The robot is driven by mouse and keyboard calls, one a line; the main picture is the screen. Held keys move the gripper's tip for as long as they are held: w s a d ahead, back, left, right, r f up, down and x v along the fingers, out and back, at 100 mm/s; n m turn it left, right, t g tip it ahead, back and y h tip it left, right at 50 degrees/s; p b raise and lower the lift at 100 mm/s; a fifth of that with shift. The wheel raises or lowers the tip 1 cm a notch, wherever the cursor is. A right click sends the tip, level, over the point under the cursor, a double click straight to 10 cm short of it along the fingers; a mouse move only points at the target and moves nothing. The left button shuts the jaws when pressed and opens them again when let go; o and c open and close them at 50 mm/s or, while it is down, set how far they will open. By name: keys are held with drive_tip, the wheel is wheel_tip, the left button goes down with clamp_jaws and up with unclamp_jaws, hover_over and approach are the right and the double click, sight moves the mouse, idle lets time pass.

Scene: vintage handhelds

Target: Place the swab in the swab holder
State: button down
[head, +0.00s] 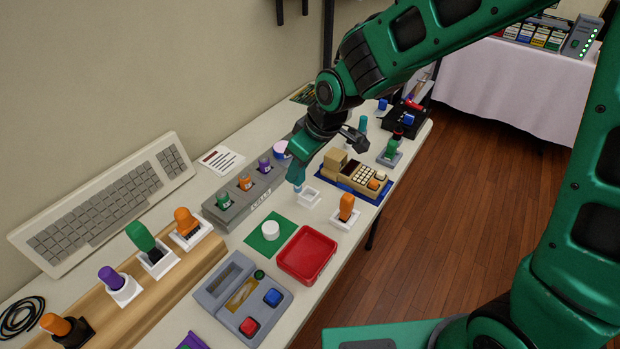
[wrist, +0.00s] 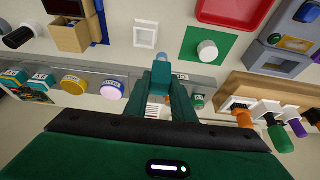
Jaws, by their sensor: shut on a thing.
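My gripper (head: 298,170) points down over the table and is shut on the swab (head: 297,188). Only a pale blue end of the swab shows below the fingertips; the rest is hidden between them. In the wrist view, the swab's pale blue end (wrist: 161,55) sticks out just beyond my gripper's fingertips (wrist: 160,72). A small empty white square holder (head: 309,198), which looks like the swab holder, sits on the table close by. The wrist view shows this holder (wrist: 146,35) just ahead and slightly left of the swab, apart from it.
An orange-handled item stands in a white holder (head: 335,222) close to the right. A grey rack (head: 212,213) with several coloured pieces lies to the left. A green mat (head: 284,228) with a white round piece (head: 270,231) and a red tray (head: 307,255) lie nearer. A beige device (head: 340,165) stands behind right.

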drive_tip(key=w+d+f, duration=0.1)
drive_tip(key=f, duration=0.1)
drive_tip(key=w+d+f, duration=0.1)
drive_tip(key=f, duration=0.1)
drive_tip(key=w+f, duration=0.1)
drive_tip(key=f, duration=0.1)
drive_tip(key=shift+d+f, duration=0.3)
drive_tip(key=shift+d, duration=0.1)
drive_tip(key=c, duration=1.5)
unclamp_jaws()
drive_tip(key=v, duration=1.2)
